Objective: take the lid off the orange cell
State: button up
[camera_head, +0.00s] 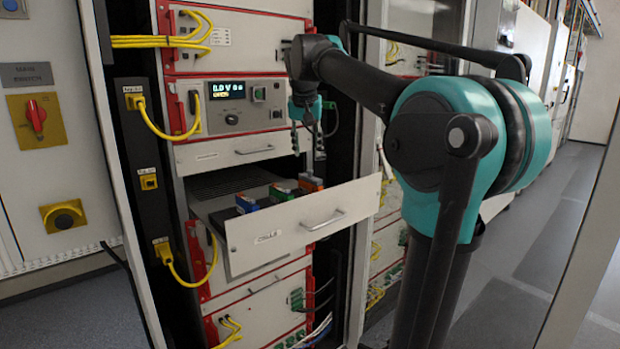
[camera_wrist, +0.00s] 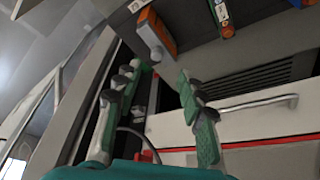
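The orange cell (camera_head: 311,182) stands in the open drawer (camera_head: 300,221), at the right end of a row of cells. In the wrist view an orange block (camera_wrist: 156,33), which looks like this cell, lies beyond the fingertips near the top. A pale rounded piece shows at its near end; I cannot tell whether this is the lid. My gripper (camera_head: 308,150) hangs above the orange cell in the head view, fingers pointing down. In the wrist view my gripper (camera_wrist: 158,78) has its two fingers spread, with nothing between them.
Green (camera_head: 284,190) and blue (camera_head: 248,203) cells stand to the left in the same drawer. A closed drawer front (camera_head: 240,151) and an instrument panel (camera_head: 238,105) with a lit display are above. Yellow cables (camera_head: 170,125) hang at the left. The drawer front has a bar handle (camera_head: 322,220).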

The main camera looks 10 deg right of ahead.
aim_at(310, 170)
jog(key=shift+d+x, duration=0.15)
jog(key=shift+x, duration=1.8)
jog(key=shift+d+x, duration=0.1)
jog(key=shift+x, duration=1.85)
jog(key=shift+c, duration=0.4)
grip_shut()
